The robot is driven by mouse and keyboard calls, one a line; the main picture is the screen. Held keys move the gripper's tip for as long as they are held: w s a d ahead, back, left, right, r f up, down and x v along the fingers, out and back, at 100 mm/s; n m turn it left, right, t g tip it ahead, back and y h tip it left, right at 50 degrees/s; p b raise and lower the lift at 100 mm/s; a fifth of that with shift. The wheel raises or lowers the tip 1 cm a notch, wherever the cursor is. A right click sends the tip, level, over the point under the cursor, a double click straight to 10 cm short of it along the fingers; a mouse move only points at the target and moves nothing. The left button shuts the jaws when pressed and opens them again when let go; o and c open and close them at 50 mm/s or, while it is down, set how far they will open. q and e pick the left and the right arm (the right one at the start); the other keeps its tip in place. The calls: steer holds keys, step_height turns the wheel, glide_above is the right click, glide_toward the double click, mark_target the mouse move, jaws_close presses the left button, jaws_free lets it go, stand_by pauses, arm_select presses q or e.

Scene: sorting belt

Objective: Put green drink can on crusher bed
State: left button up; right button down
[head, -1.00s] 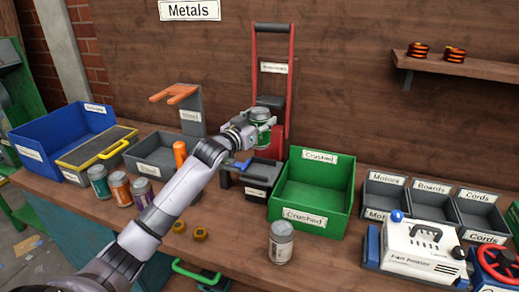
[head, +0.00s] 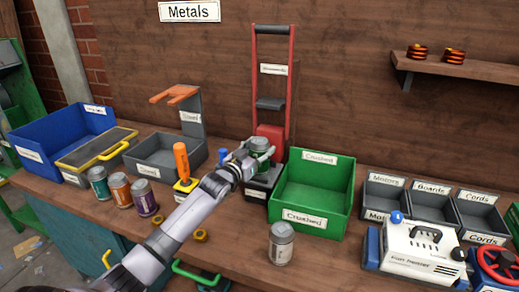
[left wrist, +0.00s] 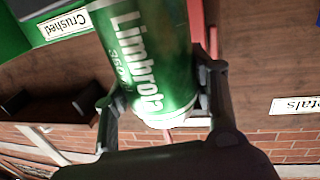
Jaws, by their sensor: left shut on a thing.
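The green drink can (head: 261,161) is held by my left gripper (head: 258,150), which is shut on it. In the left wrist view the green can (left wrist: 150,60) fills the middle between the two fingers. The crusher is a tall red frame (head: 289,90) with a handle and a dark crossbar. The can is in front of the crusher's red block, at the dark crusher bed (head: 257,190). My gripper and the can hide part of the bed, and I cannot tell whether the can touches it. My right gripper is not in view.
A green "Crushed" bin (head: 318,222) stands just right of the crusher. A loose grey can (head: 281,243) stands in front of it. Several cans, including an orange one (head: 119,188), stand left. A fan heater (head: 425,245) is at right.

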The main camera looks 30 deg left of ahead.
arm_select(q)
steer(key=shift+f, duration=0.25)
steer(key=o, duration=0.8)
steer(key=shift+r, duration=0.1)
steer(key=shift+c, duration=0.2)
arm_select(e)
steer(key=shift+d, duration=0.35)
arm_select(q)
steer(key=shift+r, duration=0.25)
steer(key=shift+s+f, duration=0.2)
steer(key=shift+s, duration=0.1)
steer(key=s, duration=1.1)
steer(key=shift+s+d+b, duration=0.2)
steer(key=shift+b, duration=0.15)
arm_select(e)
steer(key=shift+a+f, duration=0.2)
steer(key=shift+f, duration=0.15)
